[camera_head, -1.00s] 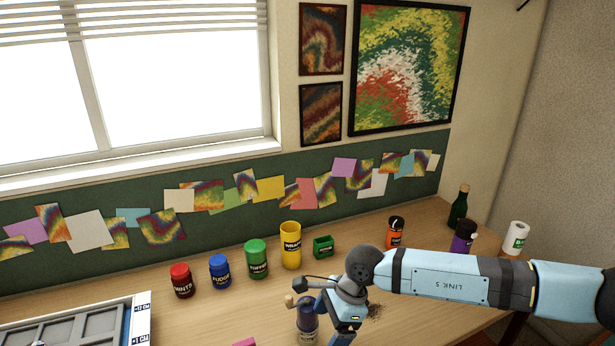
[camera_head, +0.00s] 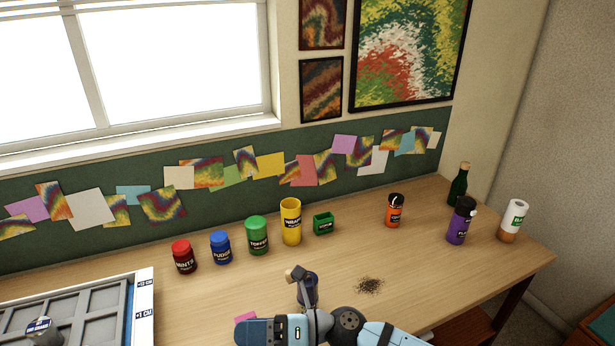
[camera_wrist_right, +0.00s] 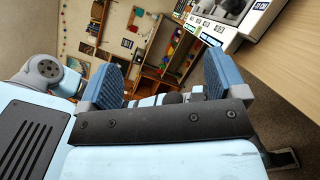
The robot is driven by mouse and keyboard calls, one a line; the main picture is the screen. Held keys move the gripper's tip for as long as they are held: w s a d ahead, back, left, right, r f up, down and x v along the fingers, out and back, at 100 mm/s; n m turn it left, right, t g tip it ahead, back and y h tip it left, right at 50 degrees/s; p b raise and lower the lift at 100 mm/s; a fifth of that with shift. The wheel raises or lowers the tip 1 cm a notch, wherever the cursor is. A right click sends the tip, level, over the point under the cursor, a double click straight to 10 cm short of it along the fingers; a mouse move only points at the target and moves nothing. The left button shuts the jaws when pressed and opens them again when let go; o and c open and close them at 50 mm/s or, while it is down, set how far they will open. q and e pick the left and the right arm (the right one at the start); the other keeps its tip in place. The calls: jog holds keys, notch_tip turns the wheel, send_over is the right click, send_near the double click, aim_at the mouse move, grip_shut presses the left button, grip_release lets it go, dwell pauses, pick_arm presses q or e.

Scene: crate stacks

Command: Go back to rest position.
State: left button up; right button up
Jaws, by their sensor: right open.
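My right gripper (camera_head: 268,331) is at the bottom edge of the head view, over the front of the table, with its arm coming in from the lower right. The right wrist view shows its two blue finger pads (camera_wrist_right: 163,80) spread apart with nothing between them. My left gripper is not in view.
A red jar (camera_head: 184,257), blue jar (camera_head: 221,248), green jar (camera_head: 257,236), yellow container (camera_head: 291,222) and green box (camera_head: 323,223) line the table's back. Orange (camera_head: 394,211) and purple (camera_head: 460,222) jars stand right. A grey tray (camera_head: 140,312) is front left. Dark crumbs (camera_head: 369,286) lie on open tabletop.

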jog(key=w+d+f+m+t+h, duration=0.15)
jog(key=d+m+t, duration=0.3)
jog(key=m, duration=0.45)
jog(key=d+f+m+t+h, duration=0.2)
jog(key=d+f+m+t, duration=0.1)
jog(key=m+t, duration=0.4)
jog(key=w+d+f+m+t+h, duration=0.15)
jog(key=d+m+t, duration=0.3)
jog(key=m, duration=0.55)
jog(key=s+d+f+m+g+h, duration=0.4)
jog(key=s+d+f+m+h, duration=0.6)
jog(key=s+d+f+m, duration=0.4)
jog(key=s+d+f, duration=0.1)
jog(key=d+f, duration=0.2)
jog(key=shift+f+m, duration=0.35)
jog(key=shift+m, duration=0.05)
jog(key=shift+w+d+r, duration=0.1)
jog(key=shift+w, duration=0.05)
